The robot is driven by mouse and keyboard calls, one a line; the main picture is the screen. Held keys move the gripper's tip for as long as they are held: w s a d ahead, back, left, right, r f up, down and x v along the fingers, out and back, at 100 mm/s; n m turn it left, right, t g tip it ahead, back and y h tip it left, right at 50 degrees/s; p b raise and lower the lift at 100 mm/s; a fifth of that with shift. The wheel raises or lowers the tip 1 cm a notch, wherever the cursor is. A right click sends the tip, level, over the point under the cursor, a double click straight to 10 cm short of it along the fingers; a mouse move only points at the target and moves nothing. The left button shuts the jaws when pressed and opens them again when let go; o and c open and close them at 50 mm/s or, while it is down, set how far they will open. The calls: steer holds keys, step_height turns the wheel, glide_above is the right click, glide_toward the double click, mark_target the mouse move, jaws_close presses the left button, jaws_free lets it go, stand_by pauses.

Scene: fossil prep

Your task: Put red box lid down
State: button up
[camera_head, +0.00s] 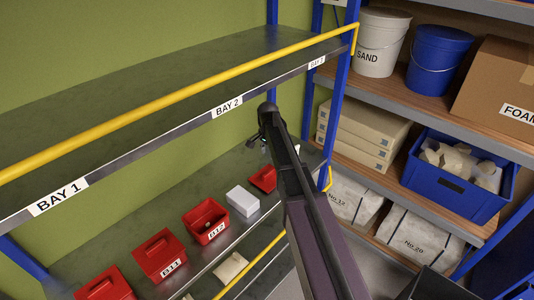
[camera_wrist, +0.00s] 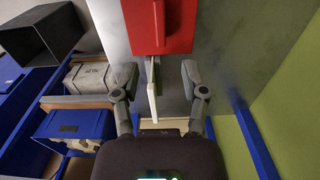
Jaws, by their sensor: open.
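A red piece (camera_head: 263,178), which looks like the red box lid, lies on the lower shelf, partly hidden by my arm. A red piece with a raised ridge (camera_wrist: 158,24) shows at the top of the wrist view, beyond my fingertips; it appears to be the same lid. My gripper (camera_head: 262,136) is above the lower shelf, near the red piece. In the wrist view its fingers (camera_wrist: 158,78) are spread, apart from the red piece. An open red box (camera_head: 205,222) labelled B12 stands further left, with no lid on it.
A white box (camera_head: 242,201) stands between the open box and the red piece. Closed red boxes (camera_head: 160,255) stand at the left. The upper shelf's yellow rail (camera_head: 160,103) runs above them. A blue crate (camera_head: 455,184) is on the right rack. A thin white strip (camera_wrist: 152,95) shows between my fingers.

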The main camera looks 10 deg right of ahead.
stand_by(0.5)
steer(key=s+a+n, duration=0.1)
steer(key=s+n, duration=0.9)
steer(key=s, duration=1.7)
steer(key=shift+s+a+n, duration=0.15)
steer(key=shift+n, duration=0.25)
